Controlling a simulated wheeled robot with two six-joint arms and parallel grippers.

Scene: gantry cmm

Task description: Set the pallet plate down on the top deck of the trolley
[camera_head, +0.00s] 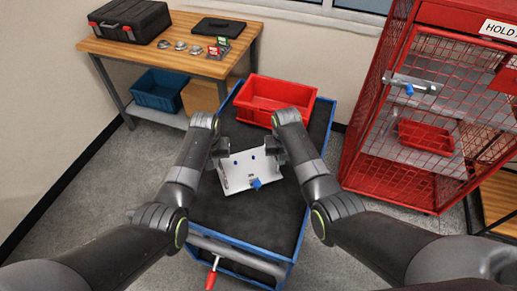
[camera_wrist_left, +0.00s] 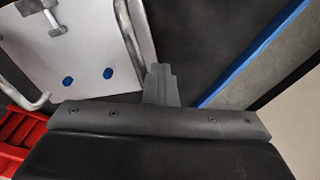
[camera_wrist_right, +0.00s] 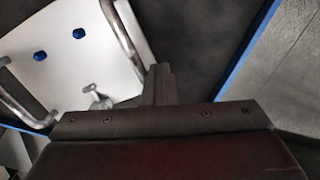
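The pallet plate (camera_head: 238,175) is white, with two blue knobs, a blue-tipped clamp and a bar handle on each side. It is over the black top deck (camera_head: 240,218) of the blue-edged trolley; I cannot tell whether it touches the deck. My left gripper (camera_head: 222,152) is at its left handle (camera_wrist_left: 131,35), and my right gripper (camera_head: 274,153) is at its right handle (camera_wrist_right: 122,32). Both grippers look shut on these handles, though the fingers hide the contact. The plate also shows in the left wrist view (camera_wrist_left: 90,50) and right wrist view (camera_wrist_right: 60,75).
A red bin (camera_head: 275,97) stands on the deck behind the plate. A wooden bench (camera_head: 140,52) with a black case (camera_head: 130,18) is at the back left. A red mesh cage (camera_head: 425,120) stands right of the trolley. The deck in front of the plate is bare.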

